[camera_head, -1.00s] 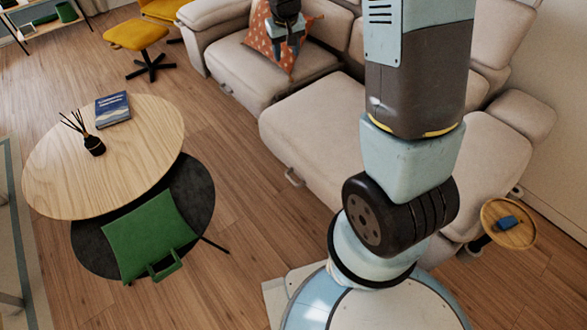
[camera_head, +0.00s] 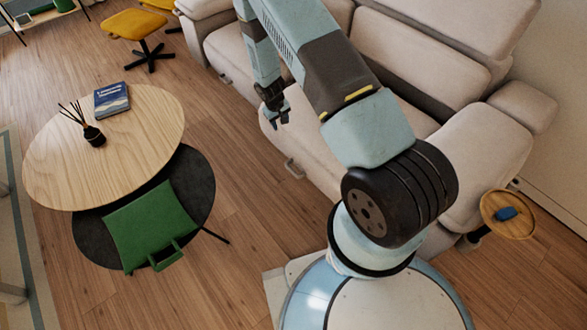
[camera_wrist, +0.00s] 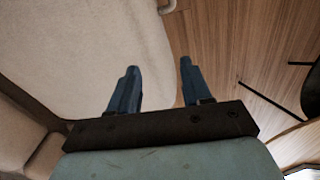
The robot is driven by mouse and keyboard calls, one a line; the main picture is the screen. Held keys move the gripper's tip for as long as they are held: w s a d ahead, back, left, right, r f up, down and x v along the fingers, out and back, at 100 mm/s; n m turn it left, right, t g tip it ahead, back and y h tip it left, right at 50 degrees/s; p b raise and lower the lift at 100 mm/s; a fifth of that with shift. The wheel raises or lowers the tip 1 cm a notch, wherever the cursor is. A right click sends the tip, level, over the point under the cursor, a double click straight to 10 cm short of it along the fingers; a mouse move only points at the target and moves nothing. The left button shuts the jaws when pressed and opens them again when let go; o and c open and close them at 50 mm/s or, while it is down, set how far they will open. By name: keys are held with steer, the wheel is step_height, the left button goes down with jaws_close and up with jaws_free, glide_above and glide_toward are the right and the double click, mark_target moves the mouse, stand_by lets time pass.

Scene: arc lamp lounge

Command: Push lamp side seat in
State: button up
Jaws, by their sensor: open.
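The beige sofa (camera_head: 410,50) stands across the back and right. Its nearer seat (camera_head: 308,150) sticks out further than the far seat (camera_head: 232,62), and a small metal handle (camera_head: 292,168) shows low on its front. No lamp shows. My gripper (camera_head: 277,112) is open and empty, fingers down, by the front edge of the nearer seat in the head view. In the wrist view my gripper (camera_wrist: 158,75) has its fingers apart over the pale seat (camera_wrist: 85,45) and its edge, with the floor beyond. I cannot tell whether a finger touches the seat. My arm hides part of the sofa.
A small round tray (camera_head: 500,226) holds a blue item (camera_head: 506,213). Bare floor (camera_head: 235,170) lies between table and sofa.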

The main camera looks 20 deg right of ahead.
steer(key=n, duration=0.1)
glide_toward(292, 169)
steer(key=shift+g, duration=0.3)
steer(key=f, duration=0.5)
steer(key=w+d+f, duration=0.1)
steer(key=f, duration=0.2)
steer(key=shift+f, duration=0.3)
steer(key=shift+c, duration=0.4)
jaws_close()
